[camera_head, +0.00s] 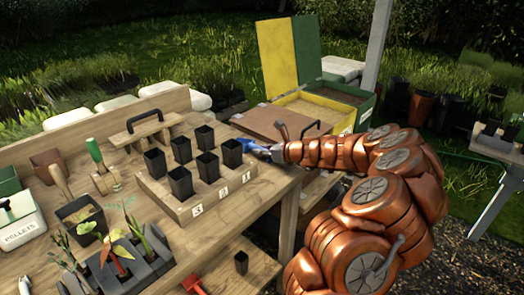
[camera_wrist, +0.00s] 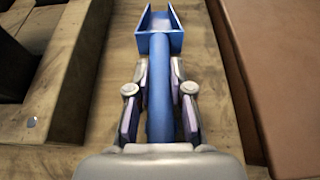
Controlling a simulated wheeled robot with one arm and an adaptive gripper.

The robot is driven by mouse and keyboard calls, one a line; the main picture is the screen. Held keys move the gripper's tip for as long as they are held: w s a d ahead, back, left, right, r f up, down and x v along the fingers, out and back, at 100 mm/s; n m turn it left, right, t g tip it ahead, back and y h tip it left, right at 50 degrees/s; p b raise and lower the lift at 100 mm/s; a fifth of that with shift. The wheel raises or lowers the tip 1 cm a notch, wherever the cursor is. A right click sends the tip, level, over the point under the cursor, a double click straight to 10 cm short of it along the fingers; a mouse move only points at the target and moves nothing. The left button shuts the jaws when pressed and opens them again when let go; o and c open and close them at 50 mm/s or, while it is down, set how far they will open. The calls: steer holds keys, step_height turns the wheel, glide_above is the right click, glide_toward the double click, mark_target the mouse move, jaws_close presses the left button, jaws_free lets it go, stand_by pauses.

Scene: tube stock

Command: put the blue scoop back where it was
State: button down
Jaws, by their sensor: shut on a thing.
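The blue scoop shows in the wrist view (camera_wrist: 160,45) with its open square head pointing away from me. My gripper (camera_wrist: 160,98) is shut on its handle, one finger pair on each side. In the head view the scoop (camera_head: 258,148) is small and partly hidden by my gripper (camera_head: 278,152), just right of the block of black pots. Wooden surface shows beneath the scoop; I cannot tell whether the scoop touches it.
A wooden block (camera_head: 217,200) with several black pots stands left of my gripper. A brown board (camera_head: 262,122) lies behind it. An open yellow and green box (camera_head: 367,112) stands farther back. A wooden tool caddy (camera_head: 147,130), a green-handled tool (camera_head: 95,152) and seedlings (camera_head: 115,258) occupy the bench.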

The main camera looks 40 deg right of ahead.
steer(key=c, duration=1)
jaws_free()
steer(key=shift+o, duration=0.2)
steer(key=shift+v, duration=6)
steer(key=shift+a+f, duration=0.1)
steer(key=shift+a, duration=0.05)
